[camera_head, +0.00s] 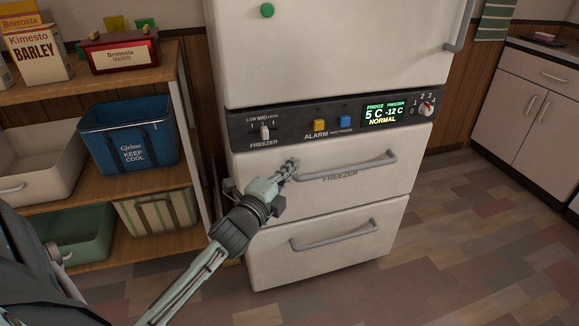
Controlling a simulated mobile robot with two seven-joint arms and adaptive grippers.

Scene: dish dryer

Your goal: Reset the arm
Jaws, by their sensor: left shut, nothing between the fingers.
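My left arm reaches up from the bottom of the head view toward the fridge-freezer. My left gripper (289,169) is shut and empty. It is in front of the upper freezer drawer (310,190), by the left end of that drawer's handle (355,167). I cannot tell whether the fingertips touch the handle. The upper drawer looks closed. The lower drawer (325,262) also looks closed, with its own bar handle (335,236). My right gripper is not in the picture.
A control panel (290,124) with knobs and buttons runs above the drawers. A wooden shelf (118,87) at left holds a blue cooler (128,140), food boxes and bins. A cabinet (530,110) stands at right. The floor (470,225) right of the freezer is clear.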

